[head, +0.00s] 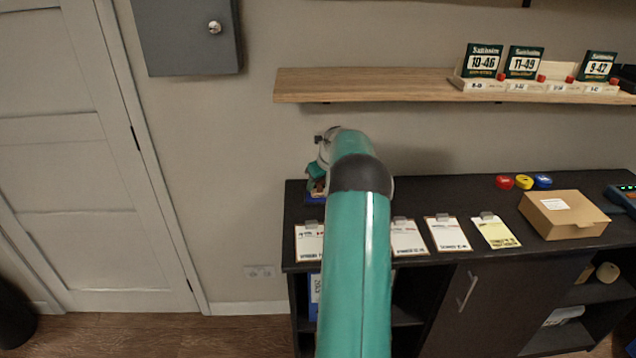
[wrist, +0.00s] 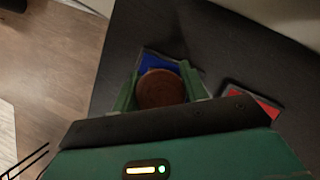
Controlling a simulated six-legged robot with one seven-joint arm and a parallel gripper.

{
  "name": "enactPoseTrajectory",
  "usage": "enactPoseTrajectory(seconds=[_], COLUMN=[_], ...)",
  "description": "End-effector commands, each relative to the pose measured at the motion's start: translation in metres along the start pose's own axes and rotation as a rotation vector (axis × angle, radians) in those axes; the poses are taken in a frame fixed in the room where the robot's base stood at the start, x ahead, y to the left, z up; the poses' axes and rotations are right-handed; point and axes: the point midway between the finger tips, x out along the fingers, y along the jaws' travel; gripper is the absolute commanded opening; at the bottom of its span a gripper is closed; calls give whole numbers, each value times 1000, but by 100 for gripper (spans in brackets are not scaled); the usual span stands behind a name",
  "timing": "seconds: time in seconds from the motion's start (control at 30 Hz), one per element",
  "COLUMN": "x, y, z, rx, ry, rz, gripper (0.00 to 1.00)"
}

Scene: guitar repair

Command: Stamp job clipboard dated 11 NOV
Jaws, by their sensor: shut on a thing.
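My gripper (head: 318,180) is at the left end of the dark cabinet top. In the wrist view its two green fingers are shut on a round brown stamp handle (wrist: 161,89). A blue ink pad (wrist: 152,60) shows just behind the handle; whether the stamp touches it is hidden. A red pad (wrist: 262,108) lies to its right. Several clipboards lie along the cabinet's front edge: one at the left (head: 309,243), two white ones right of my arm (head: 408,238) (head: 447,234), and a yellowish one (head: 495,232). Their dates are too small to read. My arm hides part of the row.
A cardboard box (head: 563,215) and red (head: 504,182), yellow (head: 524,182) and blue (head: 543,181) round tins sit at the right on the cabinet top (head: 440,195). A wooden shelf (head: 370,85) holding string packs (head: 484,62) hangs above. A grey wall box (head: 187,40) is at upper left.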

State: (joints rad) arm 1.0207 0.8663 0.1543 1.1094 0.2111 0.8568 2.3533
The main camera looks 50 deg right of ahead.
Motion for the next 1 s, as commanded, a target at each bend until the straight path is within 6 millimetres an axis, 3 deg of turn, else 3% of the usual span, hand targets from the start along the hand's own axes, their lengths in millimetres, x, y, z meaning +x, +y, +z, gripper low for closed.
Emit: enactPoseTrajectory(seconds=[0.43,1.0], x=[0,-37], y=[0,1], z=[0,17], rx=[0,0], ry=[2,0], rz=[1,-2], gripper=[29,29])
